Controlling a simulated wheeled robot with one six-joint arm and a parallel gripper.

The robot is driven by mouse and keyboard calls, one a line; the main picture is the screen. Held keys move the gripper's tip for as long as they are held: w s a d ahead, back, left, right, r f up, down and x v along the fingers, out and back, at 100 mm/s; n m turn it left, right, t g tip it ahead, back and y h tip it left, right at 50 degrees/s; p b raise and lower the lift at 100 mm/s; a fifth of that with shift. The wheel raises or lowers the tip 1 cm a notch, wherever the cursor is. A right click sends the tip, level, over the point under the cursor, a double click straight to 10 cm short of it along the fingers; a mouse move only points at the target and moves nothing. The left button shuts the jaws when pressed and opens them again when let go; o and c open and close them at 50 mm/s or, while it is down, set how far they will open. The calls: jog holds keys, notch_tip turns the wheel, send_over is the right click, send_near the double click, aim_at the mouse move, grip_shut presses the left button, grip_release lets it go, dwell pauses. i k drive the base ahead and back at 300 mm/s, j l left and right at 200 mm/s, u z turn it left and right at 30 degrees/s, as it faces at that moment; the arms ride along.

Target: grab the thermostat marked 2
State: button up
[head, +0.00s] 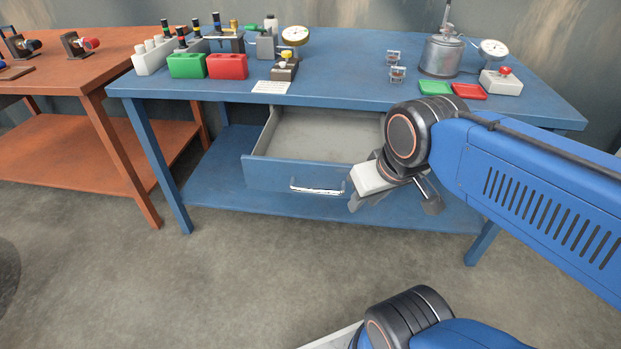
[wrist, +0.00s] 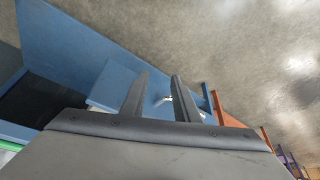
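Two small metal frame-like parts, possibly thermostats, stand on the blue bench in the head view, one behind the other (head: 393,57) and (head: 397,74). They are too small for me to read any mark. The blue drawer (head: 270,175) under the bench top is pulled out, and its visible floor is bare. Its silver handle (head: 318,189) also shows near the fingers in the wrist view (wrist: 165,100). My gripper (head: 366,201) is in front of the drawer's right end, apart from the two parts. Its fingers (wrist: 160,78) are apart with nothing held between them.
Green and red boxes (head: 187,66) (head: 227,66) and a dial gauge (head: 295,36) stand on the bench's left. A metal can (head: 442,54), green and red trays (head: 435,88) (head: 469,91) and a red-button box (head: 502,82) stand right. An orange bench (head: 100,48) is at left.

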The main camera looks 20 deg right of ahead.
aim_at(448, 30)
jog(key=l+z, duration=0.25)
jog(key=z, duration=0.15)
jog(key=i+l+z, duration=0.1)
jog(key=z, duration=0.25)
jog(key=l, duration=0.15)
